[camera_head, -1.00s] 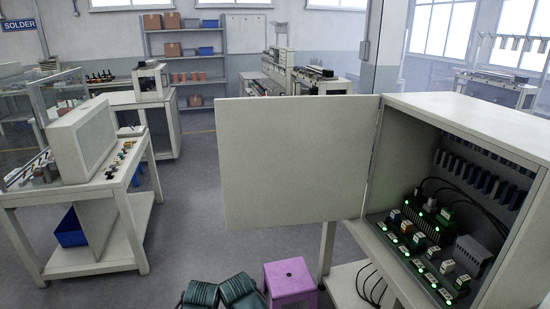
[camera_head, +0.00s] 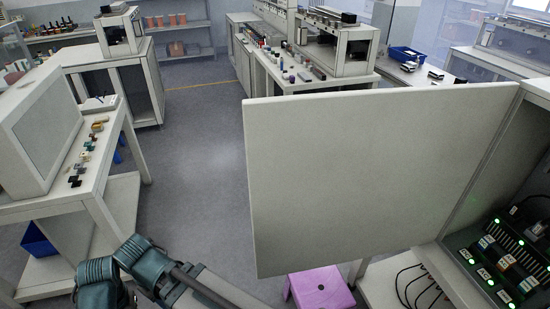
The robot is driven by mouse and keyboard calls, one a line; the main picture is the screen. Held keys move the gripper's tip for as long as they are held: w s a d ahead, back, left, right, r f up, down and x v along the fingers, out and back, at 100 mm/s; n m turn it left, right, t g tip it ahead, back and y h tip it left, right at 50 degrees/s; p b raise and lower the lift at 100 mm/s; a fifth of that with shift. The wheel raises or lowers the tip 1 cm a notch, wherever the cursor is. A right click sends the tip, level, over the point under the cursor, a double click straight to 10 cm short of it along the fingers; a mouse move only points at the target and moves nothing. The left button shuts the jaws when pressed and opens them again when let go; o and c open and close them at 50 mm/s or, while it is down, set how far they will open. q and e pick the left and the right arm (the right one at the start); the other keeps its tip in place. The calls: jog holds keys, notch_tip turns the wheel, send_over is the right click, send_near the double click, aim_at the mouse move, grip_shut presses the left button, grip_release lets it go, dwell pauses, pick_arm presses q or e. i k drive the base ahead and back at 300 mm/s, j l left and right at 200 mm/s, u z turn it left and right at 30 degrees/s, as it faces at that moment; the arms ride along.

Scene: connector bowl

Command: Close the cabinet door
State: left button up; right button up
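The cabinet door (camera_head: 370,175) is a flat pale panel, standing wide open to the left of the cabinet. The cabinet (camera_head: 490,165) is at the right edge, its inside showing connectors (camera_head: 497,262) with green lights. A dark green and grey arm of mine reaches in at the bottom, left of the door and apart from it in the picture. No gripper fingers can be made out on it. No second arm shows.
A purple stool (camera_head: 320,289) stands under the door. A white workbench (camera_head: 75,170) with a grey box and small parts is at the left. Grey floor (camera_head: 205,150) is clear between bench and door. More benches stand behind.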

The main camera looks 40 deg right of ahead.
aim_at(335, 178)
jog(key=i+j, duration=0.15)
jog(key=i, duration=0.75)
jog(key=i+j, duration=0.15)
jog(key=i, duration=0.8)
jog(key=i+j+z, duration=0.1)
jog(key=i+z, duration=0.25)
jog(key=i, duration=0.25)
jog(key=z, duration=3.95)
jog(key=k+z, duration=0.1)
jog(key=k, duration=0.2)
